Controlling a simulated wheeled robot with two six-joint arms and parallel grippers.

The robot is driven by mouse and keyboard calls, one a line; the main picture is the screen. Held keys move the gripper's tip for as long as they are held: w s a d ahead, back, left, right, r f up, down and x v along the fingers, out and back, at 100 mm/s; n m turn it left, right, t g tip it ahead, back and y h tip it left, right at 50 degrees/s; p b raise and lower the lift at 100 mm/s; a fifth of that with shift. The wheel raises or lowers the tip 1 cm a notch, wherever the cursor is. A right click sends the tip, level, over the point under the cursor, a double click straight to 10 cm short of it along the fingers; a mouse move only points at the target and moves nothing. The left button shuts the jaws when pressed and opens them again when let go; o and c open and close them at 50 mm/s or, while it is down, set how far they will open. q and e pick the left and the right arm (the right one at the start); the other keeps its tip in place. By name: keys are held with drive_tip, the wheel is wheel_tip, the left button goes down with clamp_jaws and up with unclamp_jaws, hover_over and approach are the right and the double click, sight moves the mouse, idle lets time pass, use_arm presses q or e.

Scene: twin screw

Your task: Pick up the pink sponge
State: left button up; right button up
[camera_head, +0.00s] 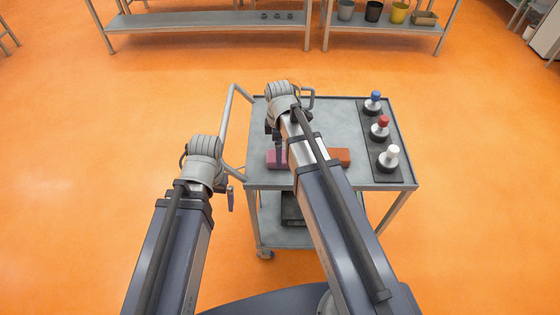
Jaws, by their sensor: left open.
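The pink sponge (277,159) lies on the top of a grey cart (335,115), toward its left front side. My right arm passes over the cart and hides part of the sponge. My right gripper (275,143) points down close above or beside the sponge. It is small and dark, and I cannot tell whether it touches the sponge or how its jaws stand. My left gripper (230,199) is open and empty, left of the cart's front left corner and apart from the sponge. It is partly hidden by the wrist.
An orange-brown block (340,156) lies right of my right arm. A dark strip along the cart's right edge holds blue-topped (373,101), red-topped (380,126) and white-topped (388,157) items. The cart's handle (230,120) is on the left. Shelves stand far back; open orange floor surrounds the cart.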

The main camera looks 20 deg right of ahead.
drive_tip(key=f+b, duration=0.3)
drive_tip(key=f, duration=0.1)
drive_tip(key=shift+d+f, duration=0.1)
drive_tip(key=shift+d, duration=0.25)
drive_tip(key=c, duration=1.3)
wheel_tip(320, 180, up, 10)
drive_tip(key=p, duration=0.9)
drive_tip(key=shift+p, duration=0.4)
drive_tip(key=o, duration=0.9)
drive_tip(key=c, duration=0.6)
